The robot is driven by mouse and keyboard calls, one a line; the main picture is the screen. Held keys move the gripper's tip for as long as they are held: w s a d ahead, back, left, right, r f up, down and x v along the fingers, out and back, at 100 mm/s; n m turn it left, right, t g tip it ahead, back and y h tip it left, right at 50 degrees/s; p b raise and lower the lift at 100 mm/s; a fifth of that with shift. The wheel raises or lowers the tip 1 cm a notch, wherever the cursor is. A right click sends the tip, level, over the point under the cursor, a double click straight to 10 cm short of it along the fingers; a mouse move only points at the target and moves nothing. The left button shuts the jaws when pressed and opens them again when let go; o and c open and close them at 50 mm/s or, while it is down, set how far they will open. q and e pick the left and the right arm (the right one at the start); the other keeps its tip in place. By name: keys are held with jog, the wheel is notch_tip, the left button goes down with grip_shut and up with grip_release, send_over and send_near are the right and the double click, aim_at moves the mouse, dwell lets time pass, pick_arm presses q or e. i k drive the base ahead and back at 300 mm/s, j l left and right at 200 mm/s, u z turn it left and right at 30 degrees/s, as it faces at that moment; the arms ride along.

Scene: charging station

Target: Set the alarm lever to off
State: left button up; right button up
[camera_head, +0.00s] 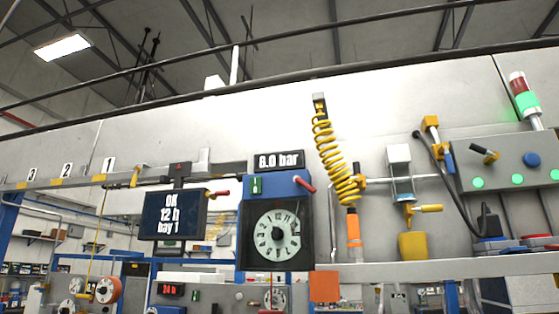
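No lever in view carries a readable alarm label, so I cannot tell which one is the alarm lever. A red-tipped lever (218,193) sticks out to the right of the black display (173,215), which reads "OK 12 h bay 1". A red lever (304,184) tilts at the upper right of the blue-topped dial box (277,230). Neither of my grippers shows in the head view.
A coiled yellow hose (335,160) hangs right of the dial box. A yellow cup (412,245) and yellow handle (428,208) stand further right. A signal light (524,95) with red and bright green sections tops the panel. A grey rail (420,268) runs below.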

aim_at(478, 149)
jog(key=z, duration=1.25)
